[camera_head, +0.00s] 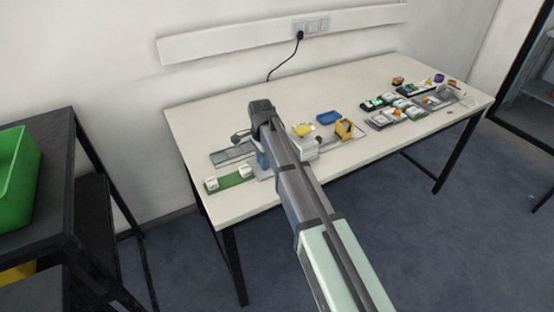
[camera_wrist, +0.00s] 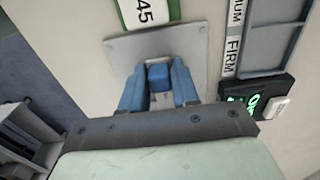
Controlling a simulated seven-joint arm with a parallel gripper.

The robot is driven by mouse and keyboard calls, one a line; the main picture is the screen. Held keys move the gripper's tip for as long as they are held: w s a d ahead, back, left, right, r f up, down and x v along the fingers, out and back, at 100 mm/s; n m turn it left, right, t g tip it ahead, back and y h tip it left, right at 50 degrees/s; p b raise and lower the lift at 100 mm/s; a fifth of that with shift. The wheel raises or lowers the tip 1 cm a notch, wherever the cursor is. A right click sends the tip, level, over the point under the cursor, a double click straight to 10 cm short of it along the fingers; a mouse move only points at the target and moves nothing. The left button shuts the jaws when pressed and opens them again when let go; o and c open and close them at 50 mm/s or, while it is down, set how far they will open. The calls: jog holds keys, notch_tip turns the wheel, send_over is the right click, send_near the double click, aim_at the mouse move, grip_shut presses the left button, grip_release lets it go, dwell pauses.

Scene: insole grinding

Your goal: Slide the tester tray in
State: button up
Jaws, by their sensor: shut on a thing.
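My gripper (camera_wrist: 158,70) reaches down to the left part of the table, and its blue fingers are closed on a blue block-shaped handle (camera_wrist: 158,77) in the wrist view. The handle stands at a flat grey plate (camera_wrist: 195,45), which looks like the tester tray. The plate lies flat at table level under the fingers. In the head view my gripper (camera_head: 262,158) shows only partly, and my arm hides most of the plate. I cannot tell how far the plate sits in the tester.
A green strip (camera_head: 232,181) with white blocks lies left of my gripper. A grey compartment tray (camera_head: 230,154) lies behind it. A black box with a green display (camera_wrist: 258,94) stands close to the gripper. Several small devices (camera_head: 400,110) crowd the table's right; the front edge is mostly clear.

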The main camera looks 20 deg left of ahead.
jog(key=shift+w+d, duration=2.35)
jog(key=shift+w, duration=0.1)
jog(key=o, duration=0.4)
jog(key=shift+d, duration=0.1)
jog(key=shift+o, duration=1.1)
jog(key=shift+r, duration=3.5)
